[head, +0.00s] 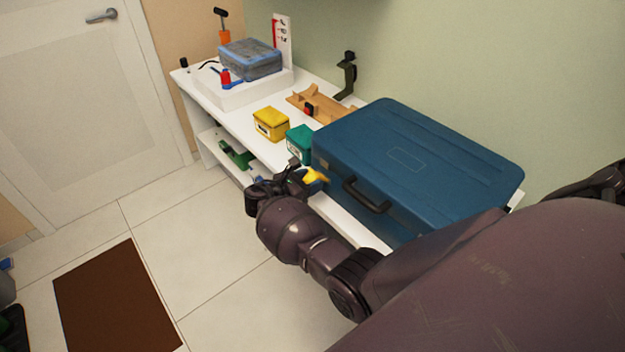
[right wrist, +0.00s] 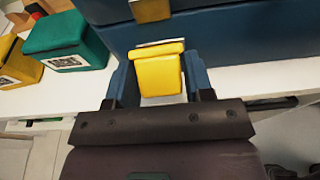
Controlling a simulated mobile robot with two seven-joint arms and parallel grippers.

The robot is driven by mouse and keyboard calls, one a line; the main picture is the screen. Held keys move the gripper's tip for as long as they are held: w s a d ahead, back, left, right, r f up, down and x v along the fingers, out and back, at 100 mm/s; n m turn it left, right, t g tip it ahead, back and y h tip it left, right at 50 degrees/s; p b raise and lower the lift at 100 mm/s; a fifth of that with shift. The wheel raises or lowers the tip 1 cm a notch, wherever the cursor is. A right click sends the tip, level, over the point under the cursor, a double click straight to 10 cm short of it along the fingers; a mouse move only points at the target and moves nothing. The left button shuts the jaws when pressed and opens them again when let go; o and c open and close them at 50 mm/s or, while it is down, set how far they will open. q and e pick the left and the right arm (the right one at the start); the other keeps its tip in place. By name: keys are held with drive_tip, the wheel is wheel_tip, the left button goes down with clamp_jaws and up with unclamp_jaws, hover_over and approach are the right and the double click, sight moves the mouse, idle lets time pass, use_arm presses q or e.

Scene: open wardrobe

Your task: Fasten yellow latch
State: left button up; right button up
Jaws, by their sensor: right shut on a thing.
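The blue case (head: 420,160) lies closed on the white bench, with a dark handle on its front side. The yellow latch (head: 314,175) is on its front side, left of the handle. In the right wrist view the yellow latch (right wrist: 158,75) sticks out from the case front toward my gripper, below a yellow catch piece (right wrist: 151,10) on the case. My right gripper (head: 300,179) is at the latch; in the right wrist view its fingers (right wrist: 160,82) stand on both sides of the latch, shut on it. My left gripper is not in view.
A green box (head: 300,143) and a yellow box (head: 271,124) stand left of the case on the white bench (head: 232,117). A wooden rack (head: 322,104) lies behind them. A blue-grey box (head: 250,60) stands at the far end. Open floor lies in front of the bench.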

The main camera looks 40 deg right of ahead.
sight(314, 172)
drive_tip(key=shift+d+r+y+p, duration=0.2)
drive_tip(key=shift+r+y+p, duration=0.75)
drive_tip(key=shift+p, duration=0.3)
drive_tip(key=y+p, duration=0.1)
drive_tip(key=p, duration=0.1)
drive_tip(key=y+p, duration=0.2)
drive_tip(key=d+y+p, duration=0.1)
drive_tip(key=p, duration=0.2)
drive_tip(key=shift+r, duration=0.4)
drive_tip(key=shift+d+y+p, duration=0.2)
drive_tip(key=shift+y+p, duration=0.25)
drive_tip(key=shift+d+y+p, duration=0.1)
drive_tip(key=shift+y+p, duration=0.3)
drive_tip(key=shift+p, duration=0.1)
drive_tip(key=shift+d+g+y+p, duration=0.15)
drive_tip(key=shift+g+y+p, duration=0.15)
drive_tip(key=shift+y+p, duration=0.2)
drive_tip(key=o, duration=0.8)
drive_tip(key=shift+r, duration=0.1)
drive_tip(key=shift+w, duration=0.1)
